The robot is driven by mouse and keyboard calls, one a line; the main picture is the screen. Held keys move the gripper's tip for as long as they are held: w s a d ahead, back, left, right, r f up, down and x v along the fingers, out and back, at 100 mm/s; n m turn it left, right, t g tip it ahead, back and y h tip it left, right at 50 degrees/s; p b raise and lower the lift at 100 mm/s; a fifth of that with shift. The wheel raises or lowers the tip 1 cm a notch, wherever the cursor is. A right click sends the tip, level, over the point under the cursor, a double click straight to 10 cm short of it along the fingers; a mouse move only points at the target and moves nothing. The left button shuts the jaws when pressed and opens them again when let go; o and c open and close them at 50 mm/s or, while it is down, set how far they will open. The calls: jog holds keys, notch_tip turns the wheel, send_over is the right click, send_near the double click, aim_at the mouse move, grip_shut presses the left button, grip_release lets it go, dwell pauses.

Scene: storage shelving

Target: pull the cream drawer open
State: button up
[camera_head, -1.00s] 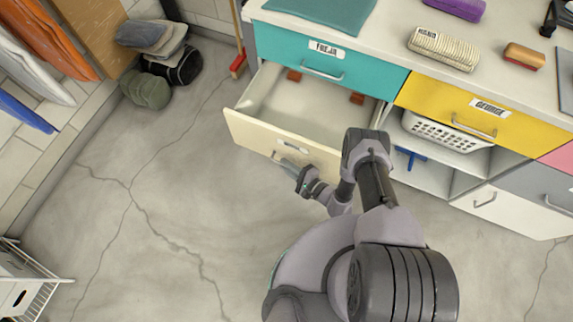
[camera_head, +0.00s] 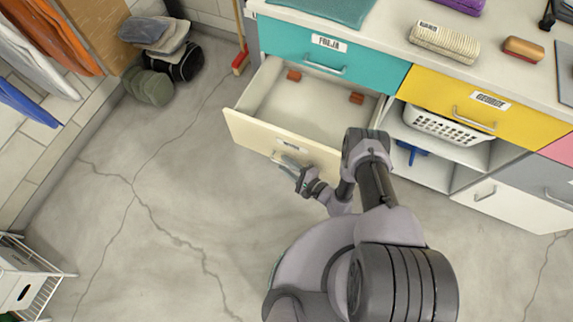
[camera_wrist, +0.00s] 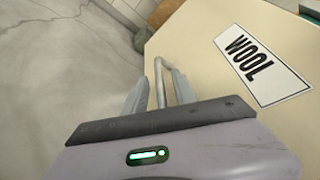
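The cream drawer (camera_head: 250,134), under the teal drawer, stands pulled far out, and its inside shows. Its front also fills the right of the wrist view (camera_wrist: 215,85), with a WOOL label (camera_wrist: 260,65). A grey bar handle (camera_wrist: 161,75) sits on that front. My gripper (camera_head: 287,163) is at the handle. In the wrist view its two fingers (camera_wrist: 160,92) are spread, one on each side of the bar, with gaps between. The fingers hide part of the handle.
A white basket (camera_head: 447,128) sits on a shelf to the right. Bags (camera_head: 150,88) and a broom (camera_head: 240,64) stand back left. The floor left of the drawer is clear.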

dwell(0.3)
jog(key=p+v, duration=0.4)
jog(key=v, duration=1.3)
jog(key=shift+s, duration=0.2)
jog(key=shift+d+r, duration=0.1)
jog(key=shift+d, duration=0.05)
